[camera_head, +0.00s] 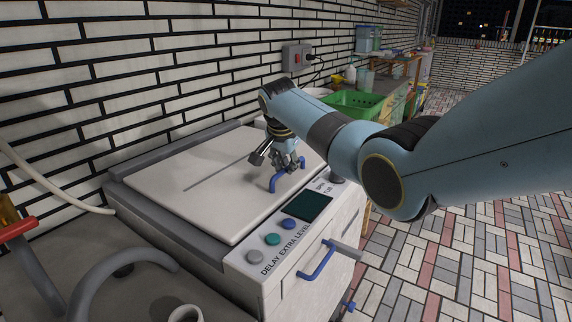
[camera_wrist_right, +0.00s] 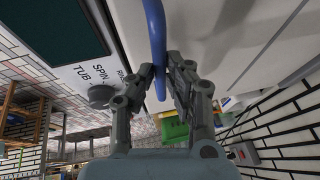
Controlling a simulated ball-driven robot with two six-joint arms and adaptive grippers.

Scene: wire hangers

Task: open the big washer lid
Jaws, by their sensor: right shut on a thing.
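The big washer lid (camera_head: 215,180) is a flat white panel on top of the washer, lying closed. A blue handle (camera_head: 274,183) stands at its front right edge, and it also shows in the right wrist view (camera_wrist_right: 156,40). My right gripper (camera_head: 284,168) is at this handle. In the right wrist view the two fingers (camera_wrist_right: 162,85) are shut on the blue handle from both sides. My left gripper is in neither view.
The control panel (camera_head: 311,206) with a dark screen and buttons runs along the washer's front. A second blue handle (camera_head: 315,262) is on the front face. A green basket (camera_head: 355,103) stands behind my arm. A brick wall (camera_head: 150,70) is close behind the washer.

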